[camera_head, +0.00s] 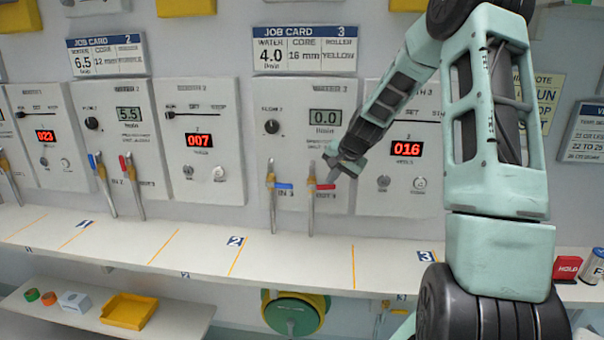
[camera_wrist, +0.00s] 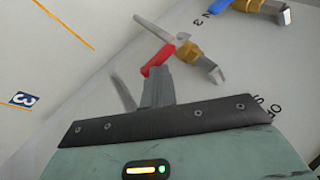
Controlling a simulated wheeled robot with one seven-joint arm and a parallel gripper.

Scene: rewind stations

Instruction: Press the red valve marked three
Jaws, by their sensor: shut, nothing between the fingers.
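The red valve (camera_head: 325,187) is on the panel of station three, a short red lever on a brass body above a grey pipe. A blue valve (camera_head: 284,186) sits to its left. My gripper (camera_head: 336,166) is shut and empty, just above and to the right of the red lever. In the wrist view, the shut fingertips (camera_wrist: 157,72) are right by the red lever (camera_wrist: 158,58) and partly overlap it. I cannot tell whether they touch. The blue valve (camera_wrist: 222,5) shows at the top edge there.
The flow display (camera_head: 325,117) above the valves reads 0.0. The job card (camera_head: 304,50) marked 3 lists water 4.0. A white shelf (camera_head: 300,250) with yellow lines runs below, clear under these valves. Station two has its own blue and red valves (camera_head: 122,163) at left.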

